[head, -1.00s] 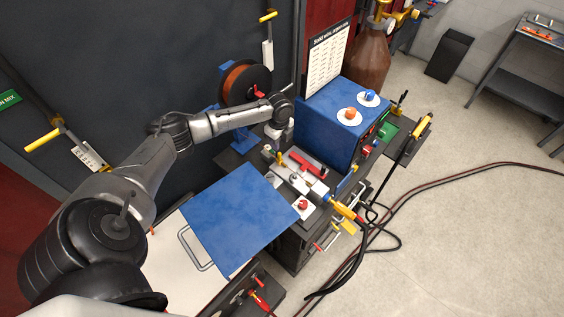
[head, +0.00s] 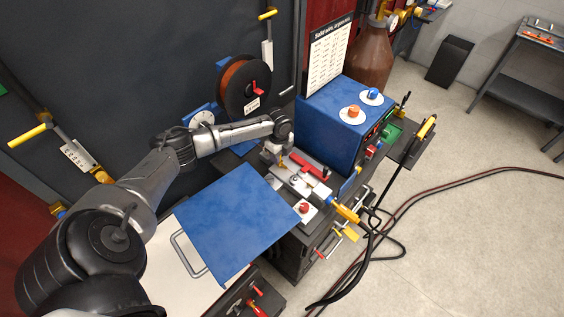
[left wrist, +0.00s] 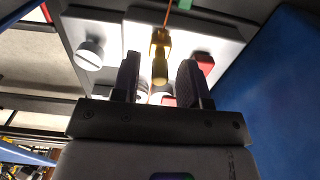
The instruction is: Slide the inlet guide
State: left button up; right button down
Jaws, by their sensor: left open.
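The brass-coloured inlet guide (left wrist: 160,45) shows in the left wrist view, with a thin orange wire running from its far end. My left gripper (left wrist: 160,82) is open, its two dark fingers on either side of the guide's near end, with a gap visible at each side. In the head view my left gripper (head: 273,158) is over the wire-feed unit (head: 298,185), close beside a small yellow piece that seems to be the guide. Whether a finger touches the guide, I cannot tell. My right gripper is not in view.
A red lever (head: 310,165) lies along the feed unit, beside the blue welder box (head: 335,118). An orange wire spool (head: 243,88) stands behind my left arm. A blue panel (head: 235,222) lies in front. A silver knob (left wrist: 89,54) is left of the guide.

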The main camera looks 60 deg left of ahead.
aim_at(284, 166)
pick_arm(q)
jog(key=c, duration=0.7)
jog(key=shift+d, duration=0.15)
jog(key=shift+w+d+p, duration=0.2)
jog(key=shift+d+p, duration=0.15)
jog(key=shift+d, duration=0.15)
jog(key=shift+w+d+p, duration=0.15)
jog(key=shift+d+p, duration=0.15)
jog(key=shift+d, duration=0.15)
jog(key=o, duration=0.7)
jog(key=shift+o, duration=0.2)
jog(key=shift+r+p, duration=0.65)
notch_tip(284, 166, up, 5)
jog(key=p, duration=0.5)
jog(key=shift+f, duration=0.15)
